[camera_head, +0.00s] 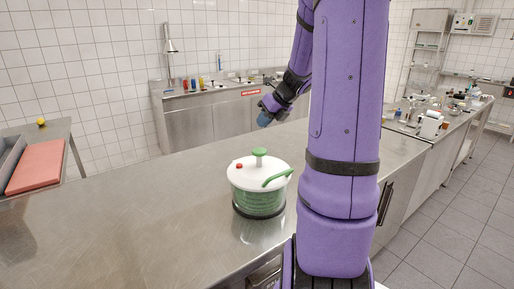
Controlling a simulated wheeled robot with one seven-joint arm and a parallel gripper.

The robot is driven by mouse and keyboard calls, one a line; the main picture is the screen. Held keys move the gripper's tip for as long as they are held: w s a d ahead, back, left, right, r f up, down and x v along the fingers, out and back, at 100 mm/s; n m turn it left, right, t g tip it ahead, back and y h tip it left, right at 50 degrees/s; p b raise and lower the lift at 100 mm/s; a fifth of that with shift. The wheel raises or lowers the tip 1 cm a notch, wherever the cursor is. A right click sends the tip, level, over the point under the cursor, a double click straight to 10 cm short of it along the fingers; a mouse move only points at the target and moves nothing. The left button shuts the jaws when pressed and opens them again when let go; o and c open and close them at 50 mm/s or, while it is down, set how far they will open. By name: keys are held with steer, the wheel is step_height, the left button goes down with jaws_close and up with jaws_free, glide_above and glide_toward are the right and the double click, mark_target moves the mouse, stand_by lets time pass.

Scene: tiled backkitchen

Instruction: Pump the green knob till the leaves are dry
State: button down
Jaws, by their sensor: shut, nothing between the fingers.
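A salad spinner (257,205) with a white lid, a clear body and a dark base stands upright on the steel counter. Green shows through its wall; I cannot make out single leaves. Its green knob (259,153) stands up from the middle of the lid. A green handle (278,178) lies across the lid's right side, and a small red button (239,166) sits at its left. My gripper (265,119) is above and behind the spinner, apart from it, with its bluish tip pointing down and left. It is shut and empty.
The steel counter (130,215) is bare around the spinner, with free room to the left. A red board (36,166) lies on a side table at far left. A sink bench (190,120) stands along the back wall. Another counter with bottles (430,124) is at right.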

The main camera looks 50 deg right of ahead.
mark_target(260, 149)
steer(key=r+m, duration=0.1)
steer(key=w+r+m+t+y, duration=0.1)
steer(key=shift+w+r+m+t, duration=0.15)
steer(key=shift+r+m+t, duration=0.05)
steer(key=shift+m+t, duration=0.1)
steer(key=shift+f, duration=0.1)
steer(key=shift+f, duration=4.35)
steer(key=shift+f, duration=0.15)
steer(key=shift+f, duration=0.25)
